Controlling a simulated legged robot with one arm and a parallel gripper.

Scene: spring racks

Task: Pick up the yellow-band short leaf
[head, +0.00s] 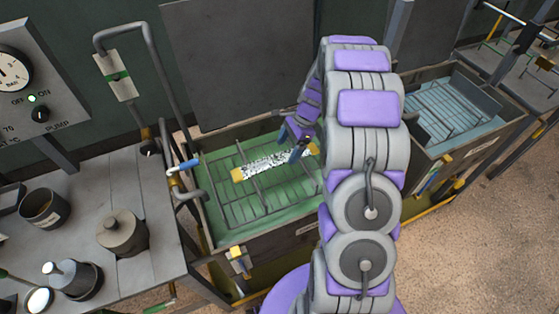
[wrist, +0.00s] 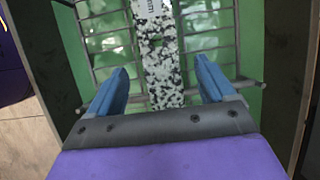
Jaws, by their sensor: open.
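The yellow-band short leaf (head: 266,166) is a flat bar speckled black and white with yellow ends. It lies across the wire rack in the green tank (head: 222,238) in the head view. In the wrist view the speckled leaf (wrist: 162,82) runs lengthwise between my fingers, with printed lettering at the top; its yellow ends do not show there. My gripper (head: 298,148) is over the leaf's right part in the head view. In the wrist view my gripper (wrist: 161,64) has its blue fingers apart, one on each side of the leaf, with nothing held.
A second tank (head: 445,105) with bluish liquid and a rack stands at the right. A grey bench (head: 75,210) with pots is at the left. A bent pipe (head: 155,75) rises at the tank's left. The tank's walls flank my gripper.

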